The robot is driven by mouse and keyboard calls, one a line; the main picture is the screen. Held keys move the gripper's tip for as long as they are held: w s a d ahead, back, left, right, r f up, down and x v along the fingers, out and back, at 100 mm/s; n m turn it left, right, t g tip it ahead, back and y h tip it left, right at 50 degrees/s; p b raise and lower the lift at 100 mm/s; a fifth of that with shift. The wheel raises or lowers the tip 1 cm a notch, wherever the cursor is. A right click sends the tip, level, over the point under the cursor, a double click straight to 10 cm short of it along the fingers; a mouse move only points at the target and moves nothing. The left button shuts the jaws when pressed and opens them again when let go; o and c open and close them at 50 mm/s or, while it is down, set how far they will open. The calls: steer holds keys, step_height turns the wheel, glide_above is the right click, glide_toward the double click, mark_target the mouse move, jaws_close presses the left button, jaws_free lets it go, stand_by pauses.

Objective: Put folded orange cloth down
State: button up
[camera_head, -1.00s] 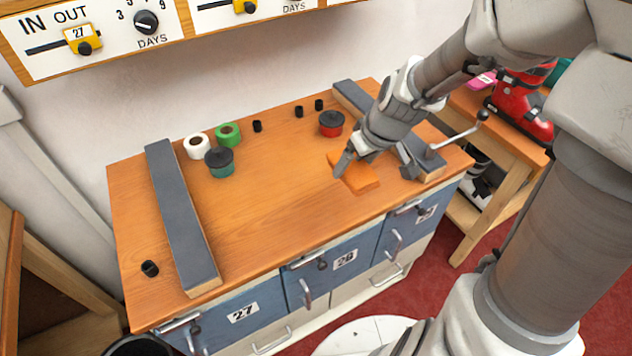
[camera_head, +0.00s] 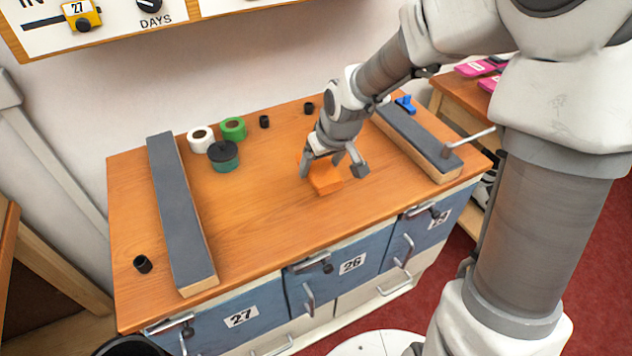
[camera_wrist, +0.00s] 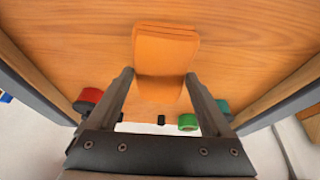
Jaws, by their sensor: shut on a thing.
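The folded orange cloth (camera_head: 325,181) is a small thick pad between the fingers of my gripper (camera_head: 334,174), over the right middle of the wooden bench top (camera_head: 255,205). In the wrist view the cloth (camera_wrist: 166,50) sits between the two finger ends of my gripper (camera_wrist: 160,78) and sticks out beyond them. The gripper is shut on it. The cloth is on or just above the wood; I cannot tell which. My gripper hides part of it.
Grey-topped rails lie at left (camera_head: 180,215) and right (camera_head: 420,142). White (camera_head: 200,138) and green (camera_head: 233,129) rolls and a teal pot (camera_head: 223,156) stand at the back left. A red pot (camera_wrist: 88,98) shows in the wrist view. The bench's left middle is clear.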

mark_target(316, 178)
steer(key=shift+w+a+f, duration=0.3)
steer(key=shift+a+f, duration=0.05)
steer(key=shift+a, duration=0.1)
steer(key=shift+f, duration=0.2)
steer(key=shift+f+b, duration=0.75)
steer(key=shift+f, duration=1.05)
steer(key=shift+f, duration=0.1)
steer(key=shift+f, duration=0.15)
steer(key=o, duration=1)
steer(key=shift+o, duration=0.2)
